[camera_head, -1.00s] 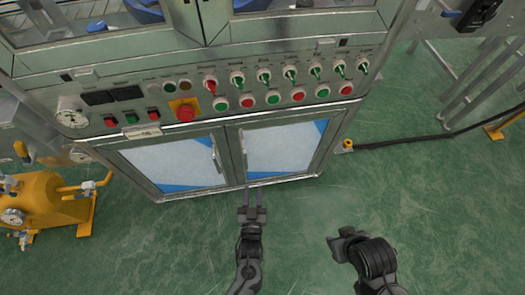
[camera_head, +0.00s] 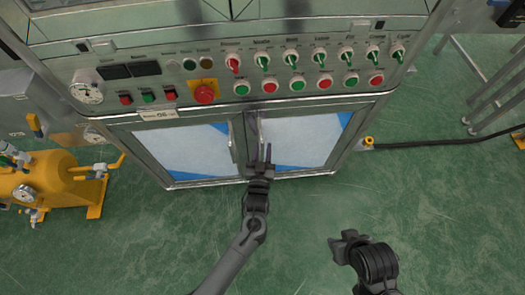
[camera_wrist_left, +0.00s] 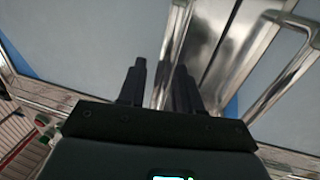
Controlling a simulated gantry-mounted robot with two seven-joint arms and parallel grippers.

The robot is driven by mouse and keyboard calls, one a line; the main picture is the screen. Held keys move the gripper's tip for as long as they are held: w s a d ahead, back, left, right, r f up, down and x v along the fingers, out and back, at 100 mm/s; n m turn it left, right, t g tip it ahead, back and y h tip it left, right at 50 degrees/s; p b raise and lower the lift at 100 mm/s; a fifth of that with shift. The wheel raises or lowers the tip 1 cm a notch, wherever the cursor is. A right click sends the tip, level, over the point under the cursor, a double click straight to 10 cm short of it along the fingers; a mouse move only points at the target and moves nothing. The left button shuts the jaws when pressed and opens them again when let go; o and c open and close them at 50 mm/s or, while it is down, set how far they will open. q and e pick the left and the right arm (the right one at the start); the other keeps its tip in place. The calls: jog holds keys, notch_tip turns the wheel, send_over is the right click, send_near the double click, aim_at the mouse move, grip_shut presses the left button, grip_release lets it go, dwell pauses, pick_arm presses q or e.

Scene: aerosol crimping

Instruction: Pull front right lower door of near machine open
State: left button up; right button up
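The front right lower door (camera_head: 305,140) of the near machine is closed, with a pale window and blue corners. Its upright metal handle (camera_head: 260,132) is near its left edge. My left gripper (camera_head: 262,155) is open in front of this handle.
The left lower door (camera_head: 185,150), also closed, has its handle (camera_head: 232,143) close by. A panel of buttons and knobs (camera_head: 265,75) lies above the doors. A yellow tank (camera_head: 50,180) stands at left; a black cable (camera_head: 440,140) lies at right. Green floor before the doors is clear.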

pick_arm(q)
jog(key=shift+w+d, duration=0.1)
jog(key=shift+w, duration=0.05)
jog(key=shift+a, duration=0.2)
jog(key=shift+c, duration=0.3)
jog(key=shift+d, duration=0.1)
grip_shut()
